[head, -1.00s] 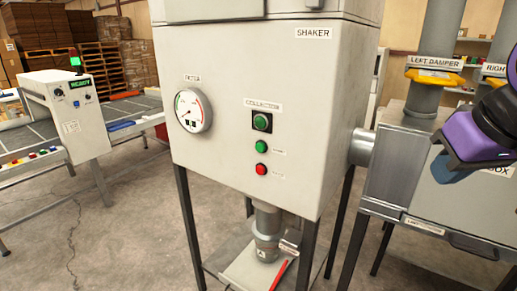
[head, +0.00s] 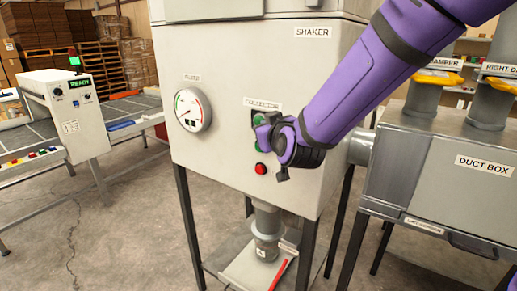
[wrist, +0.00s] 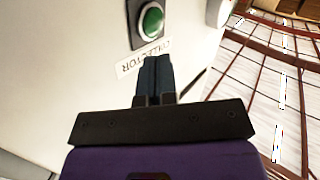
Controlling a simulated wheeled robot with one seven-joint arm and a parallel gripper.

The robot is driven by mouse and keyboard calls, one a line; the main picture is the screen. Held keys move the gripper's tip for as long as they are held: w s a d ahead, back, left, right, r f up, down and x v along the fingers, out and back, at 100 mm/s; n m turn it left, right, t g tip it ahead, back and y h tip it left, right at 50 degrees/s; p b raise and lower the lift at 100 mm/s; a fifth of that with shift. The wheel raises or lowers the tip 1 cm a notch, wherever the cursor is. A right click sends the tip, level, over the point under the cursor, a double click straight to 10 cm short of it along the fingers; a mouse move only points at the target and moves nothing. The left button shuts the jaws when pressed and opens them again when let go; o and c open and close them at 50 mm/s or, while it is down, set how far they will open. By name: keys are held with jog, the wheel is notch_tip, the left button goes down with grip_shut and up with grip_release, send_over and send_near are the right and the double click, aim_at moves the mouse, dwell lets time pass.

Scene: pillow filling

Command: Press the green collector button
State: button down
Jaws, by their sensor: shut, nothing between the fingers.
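The green collector button (wrist: 152,20) sits in a dark square plate on the pale cabinet face, just beyond my fingertips in the wrist view. In the head view the button (head: 258,118) is partly hidden by my gripper. My gripper (wrist: 157,60) is shut and empty, its fingers overlapping the COLLECTOR label (wrist: 144,58) in the wrist view. A small gap in the picture separates the fingertips from the plate; I cannot tell the exact depth. In the head view my gripper (head: 265,130) is in front of the button panel.
A round gauge (head: 192,110) is on the left of the cabinet. The duct box (head: 460,180) stands to the right. A conveyor (head: 120,115) is at the left.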

jog(key=s+a+f+n+t+h, duration=0.1)
jog(key=a+f+t, duration=0.4)
jog(key=a+f, duration=0.4)
jog(key=shift+s+a+f+t+h, duration=0.2)
jog(key=shift+s+f+t+h, duration=0.1)
jog(key=shift+s+h, duration=0.1)
jog(key=shift+w, duration=0.15)
jog(key=w+d, duration=0.5)
jog(key=w, duration=0.1)
jog(key=shift+w+d, duration=0.2)
jog(key=shift+w, duration=0.2)
jog(key=shift+w+d, duration=0.1)
dwell(1.6)
jog(key=shift+w+d, duration=0.15)
jog(key=shift+w, duration=0.1)
